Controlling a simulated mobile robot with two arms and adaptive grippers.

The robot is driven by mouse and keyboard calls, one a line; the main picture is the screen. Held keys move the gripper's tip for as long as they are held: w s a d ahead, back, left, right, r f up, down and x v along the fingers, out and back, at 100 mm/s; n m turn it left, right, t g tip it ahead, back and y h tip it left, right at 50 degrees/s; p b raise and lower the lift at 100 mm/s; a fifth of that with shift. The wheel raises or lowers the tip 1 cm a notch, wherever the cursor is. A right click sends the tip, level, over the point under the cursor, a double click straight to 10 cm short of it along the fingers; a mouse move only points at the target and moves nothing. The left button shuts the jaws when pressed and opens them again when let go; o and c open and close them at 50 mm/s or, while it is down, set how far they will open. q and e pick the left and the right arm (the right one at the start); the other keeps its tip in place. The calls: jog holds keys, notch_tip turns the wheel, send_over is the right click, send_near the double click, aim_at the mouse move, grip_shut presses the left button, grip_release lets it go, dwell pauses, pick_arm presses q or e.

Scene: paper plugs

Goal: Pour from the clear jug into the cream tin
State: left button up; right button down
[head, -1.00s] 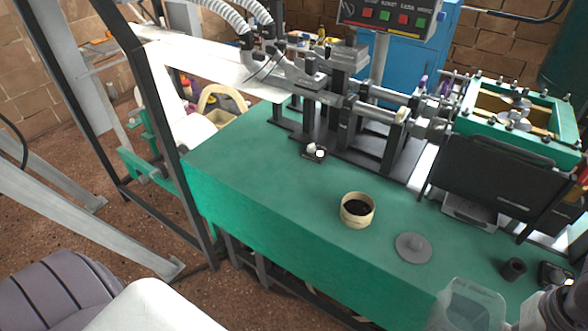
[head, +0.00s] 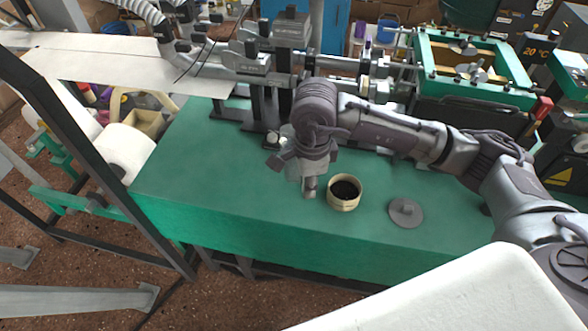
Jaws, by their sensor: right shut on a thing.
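The cream tin (head: 344,193) stands upright and open on the green bench, with dark contents inside. My right gripper (head: 306,168) is above the bench, just left of the tin and a little behind it, pointing down. It is shut on the clear jug (head: 292,173), which is mostly hidden behind the fingers and wrist. I cannot tell the jug's tilt or what is in it. My left gripper is not in view.
A grey round lid (head: 405,212) with a knob lies on the bench right of the tin. Dark machinery with metal rods (head: 340,62) and a green frame (head: 470,70) stand behind. The bench's left part (head: 190,170) is clear.

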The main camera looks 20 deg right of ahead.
jog(key=m, duration=0.3)
jog(key=shift+w+a+r+m+p, duration=0.1)
jog(key=shift+w+a+m+p, duration=0.05)
jog(key=shift+w+m+p, duration=0.2)
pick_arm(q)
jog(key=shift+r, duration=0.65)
pick_arm(e)
jog(key=f+m, duration=0.1)
jog(key=m, duration=0.3)
jog(key=w+a+f+m+y, duration=0.1)
jog(key=m, duration=0.2)
jog(key=w+f+m, duration=0.1)
jog(key=m, duration=0.3)
jog(key=shift+w+a+f+m+y, duration=0.1)
jog(key=shift+a+f+m+y, duration=0.15)
jog(key=shift+f+m+y, duration=0.15)
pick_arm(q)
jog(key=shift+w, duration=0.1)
